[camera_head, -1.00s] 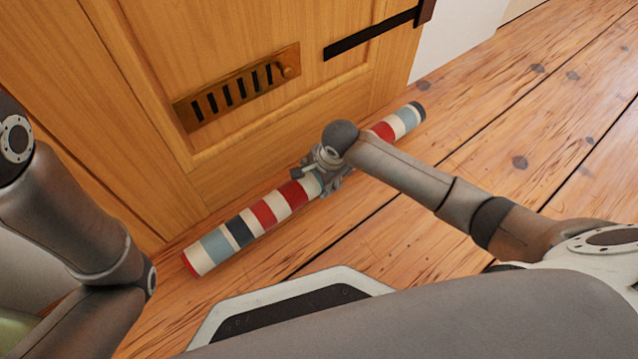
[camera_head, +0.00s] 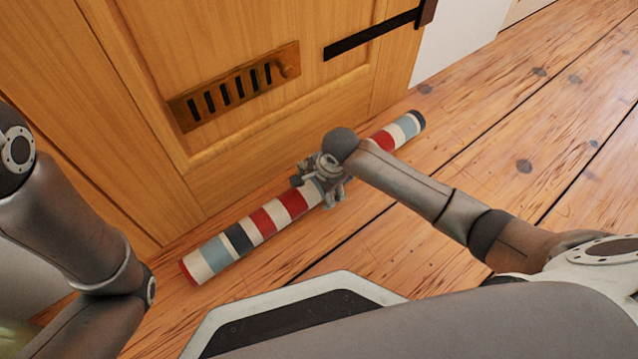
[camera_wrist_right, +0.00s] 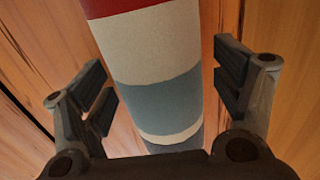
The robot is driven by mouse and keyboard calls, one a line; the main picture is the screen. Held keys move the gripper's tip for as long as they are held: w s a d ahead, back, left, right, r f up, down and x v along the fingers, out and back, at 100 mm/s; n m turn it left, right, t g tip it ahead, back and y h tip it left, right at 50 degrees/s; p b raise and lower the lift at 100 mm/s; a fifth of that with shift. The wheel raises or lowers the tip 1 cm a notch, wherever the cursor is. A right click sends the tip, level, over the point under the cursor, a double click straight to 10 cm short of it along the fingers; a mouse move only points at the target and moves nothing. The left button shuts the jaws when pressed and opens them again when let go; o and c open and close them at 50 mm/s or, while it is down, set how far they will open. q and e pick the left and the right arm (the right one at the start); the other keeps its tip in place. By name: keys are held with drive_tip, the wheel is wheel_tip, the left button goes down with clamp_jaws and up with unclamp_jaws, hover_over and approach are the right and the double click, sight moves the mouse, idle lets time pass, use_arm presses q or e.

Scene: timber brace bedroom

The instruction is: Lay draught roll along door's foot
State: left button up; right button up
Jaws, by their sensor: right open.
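The draught roll (camera_head: 262,221) is a long striped cylinder in red, white, blue and navy. It lies on the floor along the foot of the wooden door (camera_head: 232,176), close to it. My right gripper (camera_head: 326,188) is over the middle of the roll and hides part of it. In the right wrist view the roll (camera_wrist_right: 160,80) runs between the two open fingers (camera_wrist_right: 168,92), with a gap on each side. My left arm is at the left edge of the head view; its gripper is out of the picture.
The door has a brass vent (camera_head: 236,88) and a dark metal strap (camera_head: 370,34). A white wall (camera_head: 455,38) stands right of the door. The plank floor (camera_head: 530,130) is clear to the right.

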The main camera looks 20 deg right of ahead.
drive_tip(key=p+v, duration=0.8)
drive_tip(key=v, duration=0.2)
drive_tip(key=shift+r+p, duration=0.35)
drive_tip(key=shift+p, duration=0.05)
drive_tip(key=shift+s+d+r+p, duration=0.15)
drive_tip(key=shift+s+r+p, duration=0.1)
drive_tip(key=shift+r+p, duration=0.3)
drive_tip(key=shift+r, duration=0.1)
